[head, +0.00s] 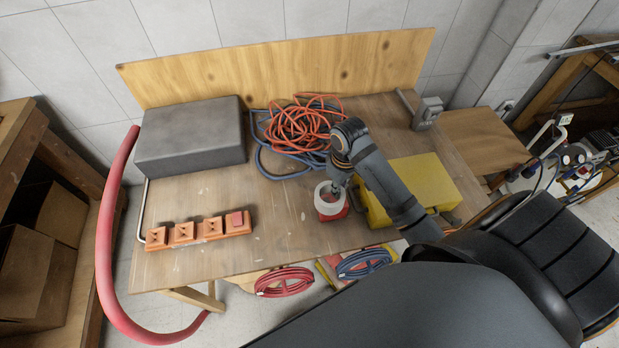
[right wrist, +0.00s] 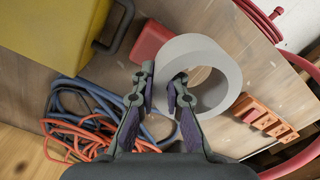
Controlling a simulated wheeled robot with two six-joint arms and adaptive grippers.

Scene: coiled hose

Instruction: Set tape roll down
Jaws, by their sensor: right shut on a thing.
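The tape roll (head: 325,205) is a white ring over the wooden table, in front of my right arm. My right gripper (head: 341,184) is shut on its wall. In the right wrist view the roll (right wrist: 222,70) is large, with one finger of my gripper (right wrist: 164,98) inside the hole and the other outside. A red block (head: 338,215) shows just below and beside the roll; it also shows in the right wrist view (right wrist: 151,42). I cannot tell whether the roll touches the block or the table. My left gripper is not in view.
A yellow case (head: 425,182) stands close right of the roll. Coiled orange and blue hoses (head: 300,128) lie behind it. A grey box (head: 190,137) and an orange socketed rack (head: 198,231) are at left. The table (head: 268,215) is clear between rack and roll.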

